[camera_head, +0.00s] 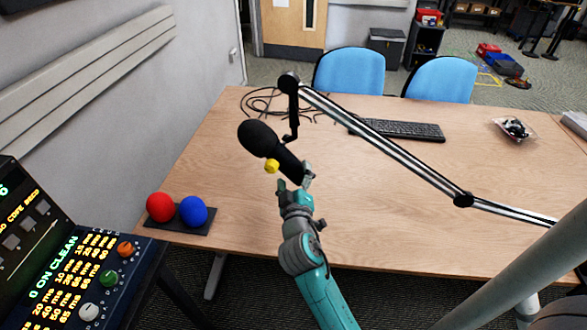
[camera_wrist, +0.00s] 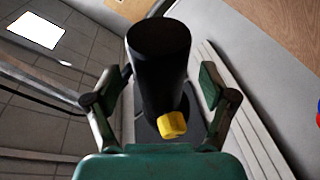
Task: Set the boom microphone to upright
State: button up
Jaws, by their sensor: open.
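The boom microphone (camera_head: 272,148) is black, with a foam head at the upper left and a body slanting down to the right. It hangs tilted from a jointed boom arm (camera_head: 385,148) over the table. A small yellow knob (camera_head: 271,166) is on or beside its body. My gripper (camera_head: 293,181) is at the lower end of the microphone. In the wrist view, the microphone's dark cylinder (camera_wrist: 158,65) and the yellow knob (camera_wrist: 172,125) lie between the two open fingers of my gripper (camera_wrist: 157,90). I cannot tell whether either finger touches it.
The wooden table (camera_head: 400,230) holds a keyboard (camera_head: 405,130), black cables (camera_head: 262,102) and a small clear packet (camera_head: 514,129). A red ball (camera_head: 160,207) and a blue ball (camera_head: 193,211) sit on a dark base at the left edge. A control panel (camera_head: 75,270) stands lower left.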

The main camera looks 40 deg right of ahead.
jog(key=shift+x, duration=1.35)
grip_shut()
